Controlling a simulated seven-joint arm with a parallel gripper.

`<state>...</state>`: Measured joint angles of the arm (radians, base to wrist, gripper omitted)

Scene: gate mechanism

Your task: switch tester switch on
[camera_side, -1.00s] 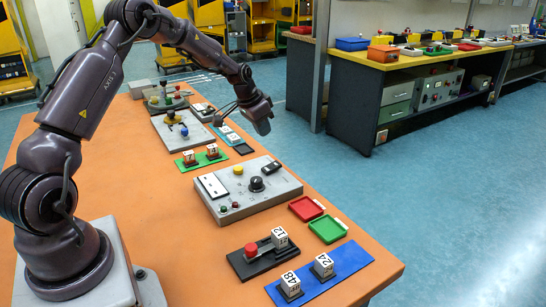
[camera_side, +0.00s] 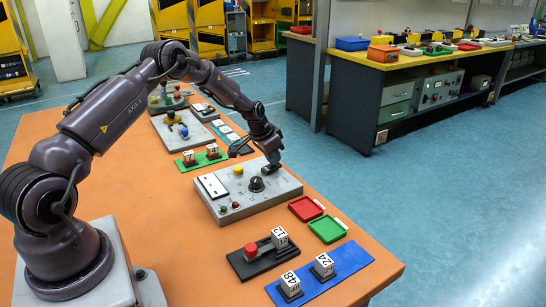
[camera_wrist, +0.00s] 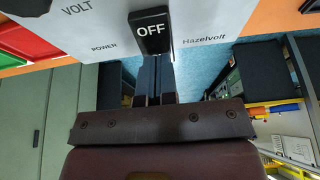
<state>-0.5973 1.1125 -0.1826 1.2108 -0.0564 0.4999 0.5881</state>
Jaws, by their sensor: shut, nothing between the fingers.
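The tester (camera_side: 232,205) is a grey box with a yellow button, a black dial and small red and green buttons on the orange table. Its black switch (camera_wrist: 151,32) reads OFF in the wrist view, beside the printed word POWER. In the side view the switch lies at the tester's far right corner, largely hidden by my gripper (camera_side: 272,164). My gripper also shows in the wrist view (camera_wrist: 154,88), with its fingers together and empty. The fingertips are right at the switch's edge; I cannot tell whether they touch it.
A red tray (camera_side: 306,208) and a green tray (camera_side: 327,229) lie right of the tester. A green board (camera_side: 202,161) with two blocks is behind it. A blue board (camera_side: 320,274) with numbered blocks and a black base with a red knob (camera_side: 251,250) are in front.

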